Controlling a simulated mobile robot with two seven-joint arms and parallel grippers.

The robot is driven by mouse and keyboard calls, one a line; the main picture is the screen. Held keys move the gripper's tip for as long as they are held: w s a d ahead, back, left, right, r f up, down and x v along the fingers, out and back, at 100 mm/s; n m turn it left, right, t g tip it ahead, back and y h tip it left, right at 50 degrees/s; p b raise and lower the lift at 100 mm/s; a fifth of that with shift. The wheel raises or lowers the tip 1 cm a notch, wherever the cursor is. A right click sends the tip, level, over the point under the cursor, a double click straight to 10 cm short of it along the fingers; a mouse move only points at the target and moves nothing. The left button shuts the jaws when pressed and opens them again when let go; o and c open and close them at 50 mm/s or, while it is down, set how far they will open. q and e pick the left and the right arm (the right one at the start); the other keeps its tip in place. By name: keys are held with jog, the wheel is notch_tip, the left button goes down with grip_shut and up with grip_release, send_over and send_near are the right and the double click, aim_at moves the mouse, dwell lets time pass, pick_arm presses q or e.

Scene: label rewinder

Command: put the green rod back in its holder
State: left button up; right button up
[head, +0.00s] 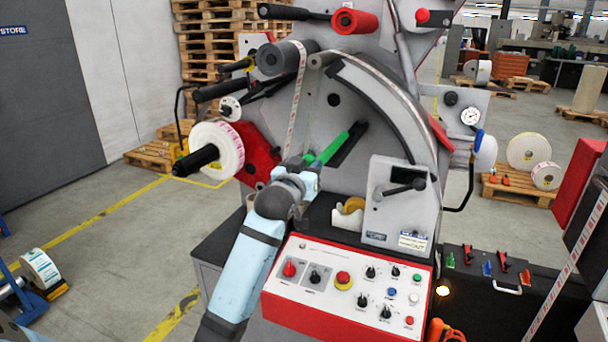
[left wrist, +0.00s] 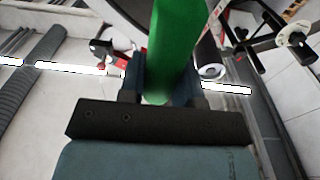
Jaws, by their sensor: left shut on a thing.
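The green rod (head: 332,149) slants up to the right in front of the machine's grey panel. My left gripper (head: 308,166) is at the rod's lower end, and my light blue arm hides part of it. In the left wrist view the rod (left wrist: 174,45) stands between the fingers of my left gripper (left wrist: 160,88), which is shut on it. A dark slanted slot (head: 357,134) lies beside and behind the rod's upper end. I cannot tell whether this slot is the holder, or whether the rod touches it. My right gripper is not in view.
The red-edged control panel (head: 350,285) is right of my left forearm. A grey box with a handle (head: 399,200) stands above it. A white label roll (head: 217,148) is on the left, and a paper strip (head: 296,100) runs down close to my gripper.

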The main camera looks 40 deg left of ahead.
pick_arm(q)
jog(key=shift+f+b+x, duration=0.15)
jog(key=shift+b+x, duration=0.3)
jog(key=shift+x, duration=0.9)
jog(key=shift+f+b+x, duration=0.1)
jog(key=shift+b+x, duration=0.35)
jog(key=shift+x, duration=0.9)
jog(key=shift+w+a, duration=0.1)
jog(key=shift+w, duration=0.1)
jog(key=shift+w+f, duration=0.1)
jog(key=shift+w, duration=0.1)
jog(key=shift+f, duration=0.2)
jog(key=shift+f, duration=0.35)
jog(key=shift+f, duration=0.45)
jog(key=o, duration=1.1)
